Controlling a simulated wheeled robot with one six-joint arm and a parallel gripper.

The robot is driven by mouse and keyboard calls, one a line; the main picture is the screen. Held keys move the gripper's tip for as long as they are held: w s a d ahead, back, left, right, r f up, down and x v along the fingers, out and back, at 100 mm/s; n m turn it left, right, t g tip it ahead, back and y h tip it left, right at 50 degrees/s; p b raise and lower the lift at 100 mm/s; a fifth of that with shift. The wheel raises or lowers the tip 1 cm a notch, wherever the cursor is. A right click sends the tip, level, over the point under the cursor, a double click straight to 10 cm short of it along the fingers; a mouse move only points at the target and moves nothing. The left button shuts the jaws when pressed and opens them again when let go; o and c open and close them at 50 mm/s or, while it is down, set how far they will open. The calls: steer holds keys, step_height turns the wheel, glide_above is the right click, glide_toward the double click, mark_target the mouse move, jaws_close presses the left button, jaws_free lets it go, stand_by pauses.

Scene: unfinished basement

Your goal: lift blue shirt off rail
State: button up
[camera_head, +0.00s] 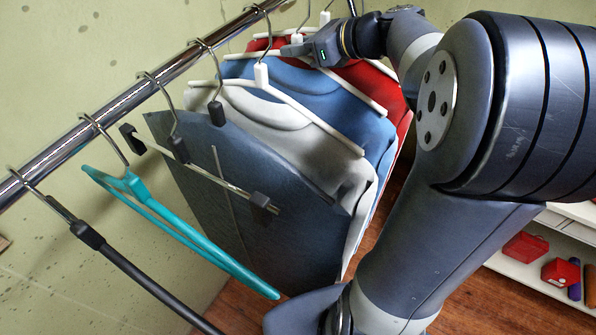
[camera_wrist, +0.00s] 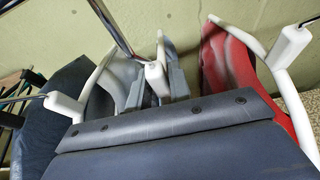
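The blue shirt (camera_head: 308,86) hangs in the head view between a grey shirt and a red shirt, on a white hanger hooked over the rail. My gripper (camera_head: 291,49) is at the white neck (camera_head: 297,38) of that hanger, just above the shirt. In the wrist view the white neck (camera_wrist: 156,78) stands between my grey fingers (camera_wrist: 160,88). I cannot tell whether they press on it or leave a small gap. The blue cloth is largely hidden by my gripper in the wrist view.
The chrome rail (camera_head: 130,99) slopes up to the right. The grey shirt (camera_head: 275,125) and red shirt (camera_head: 388,93) hang close on either side. A dark garment (camera_head: 245,190), a teal hanger (camera_head: 180,232) and a black hanger (camera_head: 130,270) hang nearer. A white shelf (camera_head: 530,278) stands lower right.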

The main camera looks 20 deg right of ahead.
jaws_close()
steer(key=shift+r, duration=0.15)
